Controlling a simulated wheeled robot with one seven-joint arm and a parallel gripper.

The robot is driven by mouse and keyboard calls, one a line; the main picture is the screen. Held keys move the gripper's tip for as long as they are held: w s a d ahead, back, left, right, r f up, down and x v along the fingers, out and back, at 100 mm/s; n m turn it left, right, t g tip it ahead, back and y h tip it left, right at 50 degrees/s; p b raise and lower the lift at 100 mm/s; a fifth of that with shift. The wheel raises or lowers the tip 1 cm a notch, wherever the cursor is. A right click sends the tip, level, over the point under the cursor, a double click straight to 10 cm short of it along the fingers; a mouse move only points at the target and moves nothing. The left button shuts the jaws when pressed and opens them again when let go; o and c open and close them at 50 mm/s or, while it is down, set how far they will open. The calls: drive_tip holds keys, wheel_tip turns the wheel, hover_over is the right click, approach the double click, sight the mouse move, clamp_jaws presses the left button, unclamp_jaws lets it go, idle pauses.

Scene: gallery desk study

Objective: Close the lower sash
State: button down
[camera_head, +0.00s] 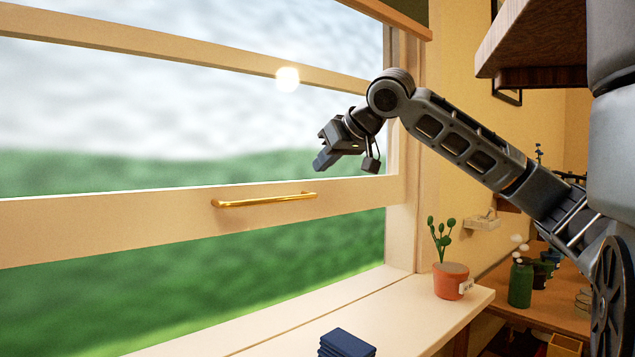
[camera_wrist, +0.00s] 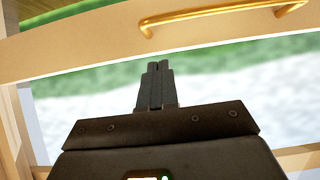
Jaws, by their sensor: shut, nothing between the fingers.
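The lower sash (camera_head: 120,225) is a pale wooden frame, raised, with an open gap showing green between its bottom rail and the sill. A brass handle (camera_head: 265,200) runs along its bottom rail. My gripper (camera_head: 322,162) is shut and empty, just above the rail and a little up and right of the handle in the head view. In the wrist view my gripper (camera_wrist: 157,72) points toward the rail (camera_wrist: 100,52), and the brass handle (camera_wrist: 222,16) lies beyond the fingertips. The gripper appears apart from the handle.
The window sill (camera_head: 390,310) holds a potted plant (camera_head: 452,281) at its right end and a dark blue stack (camera_head: 346,343) near the front. A wooden shelf (camera_head: 535,45) hangs at upper right. A lower desk (camera_head: 550,312) carries a green vase (camera_head: 520,285).

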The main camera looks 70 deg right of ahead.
drive_tip(key=shift+w+d+f, duration=0.2)
drive_tip(key=shift+w+f, duration=0.1)
drive_tip(key=shift+f, duration=0.5)
drive_tip(key=shift+w+d+f, duration=0.15)
drive_tip(key=shift+w+f, duration=0.2)
drive_tip(key=shift+f, duration=0.5)
drive_tip(key=shift+w+d+f, duration=0.2)
drive_tip(key=shift+w+f, duration=0.1)
drive_tip(key=shift+f, duration=0.5)
